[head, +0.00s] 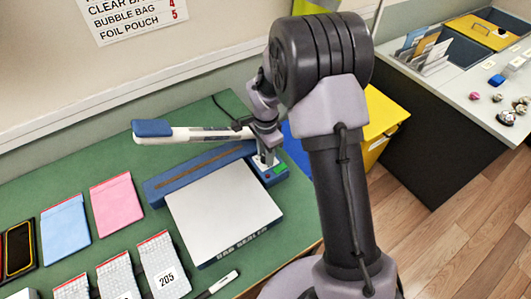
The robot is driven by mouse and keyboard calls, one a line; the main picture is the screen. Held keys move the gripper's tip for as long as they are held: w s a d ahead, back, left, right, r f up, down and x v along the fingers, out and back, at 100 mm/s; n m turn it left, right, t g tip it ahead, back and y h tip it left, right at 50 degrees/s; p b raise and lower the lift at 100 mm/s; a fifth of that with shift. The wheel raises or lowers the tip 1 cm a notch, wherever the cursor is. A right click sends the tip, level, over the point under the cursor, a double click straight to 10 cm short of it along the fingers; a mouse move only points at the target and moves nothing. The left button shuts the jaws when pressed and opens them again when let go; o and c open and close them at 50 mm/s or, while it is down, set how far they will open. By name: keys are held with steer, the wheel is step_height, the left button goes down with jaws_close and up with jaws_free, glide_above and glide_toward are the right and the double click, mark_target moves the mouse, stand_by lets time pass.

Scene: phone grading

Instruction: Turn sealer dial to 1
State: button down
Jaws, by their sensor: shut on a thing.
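The bag sealer has a blue base (165,188) with a brown strip along it. Its white lever with a blue end (152,128) is raised at the left. A white plate (225,215) in front carries the words "BAG SEALER". My gripper (266,160) points down at the right end of the sealer, beside a small green display (279,168). It is shut on the dial there. The dial is mostly hidden by the fingers, and its setting cannot be read.
Blue (66,229) and pink (117,205) pouches, a phone (18,250), several white bags (163,265) and a marker (220,284) lie on the green table (152,220). A yellow bin (383,123) stands behind my arm. A wall sign (130,15) hangs above.

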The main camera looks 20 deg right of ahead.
steer(key=n+p, duration=0.1)
steer(key=n, duration=0.5)
steer(key=shift+r, duration=0.1)
steer(key=n+p, duration=0.1)
steer(key=n, duration=0.3)
steer(key=shift+n+p, duration=0.35)
steer(key=shift+n, duration=1.25)
steer(key=c, duration=1.1)
jaws_free()
steer(key=shift+o, duration=0.2)
